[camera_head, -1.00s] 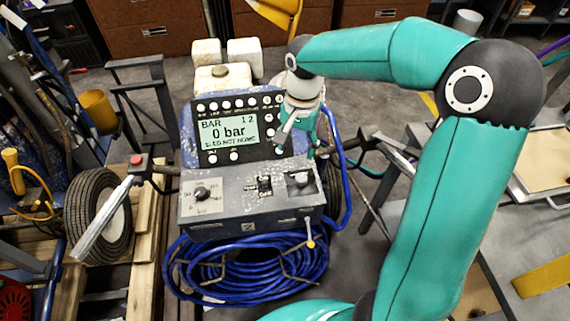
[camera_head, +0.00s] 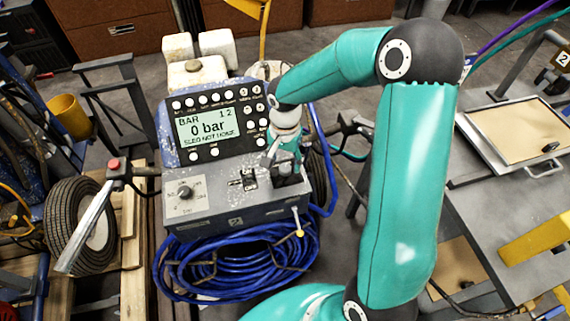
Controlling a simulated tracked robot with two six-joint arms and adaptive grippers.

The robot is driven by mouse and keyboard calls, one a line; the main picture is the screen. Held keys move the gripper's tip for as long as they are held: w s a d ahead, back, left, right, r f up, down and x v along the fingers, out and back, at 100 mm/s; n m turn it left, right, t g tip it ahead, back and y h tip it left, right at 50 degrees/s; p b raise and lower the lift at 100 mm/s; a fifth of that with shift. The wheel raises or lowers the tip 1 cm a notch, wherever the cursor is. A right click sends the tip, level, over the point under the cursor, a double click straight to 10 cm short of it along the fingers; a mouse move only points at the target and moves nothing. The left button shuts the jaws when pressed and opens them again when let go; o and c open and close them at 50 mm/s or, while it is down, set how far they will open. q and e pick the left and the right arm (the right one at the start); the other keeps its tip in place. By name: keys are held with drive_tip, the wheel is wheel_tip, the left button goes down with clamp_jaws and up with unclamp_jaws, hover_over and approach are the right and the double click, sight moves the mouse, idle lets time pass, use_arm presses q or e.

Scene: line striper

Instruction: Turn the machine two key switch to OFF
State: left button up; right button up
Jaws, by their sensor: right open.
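The machine's control console (camera_head: 225,212) stands centre, with a lit screen (camera_head: 207,127) reading "0 bar". My left gripper is out of view.
A blue hose coil (camera_head: 240,262) hangs below the console. A handlebar (camera_head: 90,225) with a red button and a tyre (camera_head: 78,225) are at the left. A tag marked 2 (camera_head: 564,58) shows at the upper right, beyond a grey table (camera_head: 510,200).

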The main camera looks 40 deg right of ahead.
sight(285, 170)
drive_tip(key=shift+f, duration=1.2)
clamp_jaws()
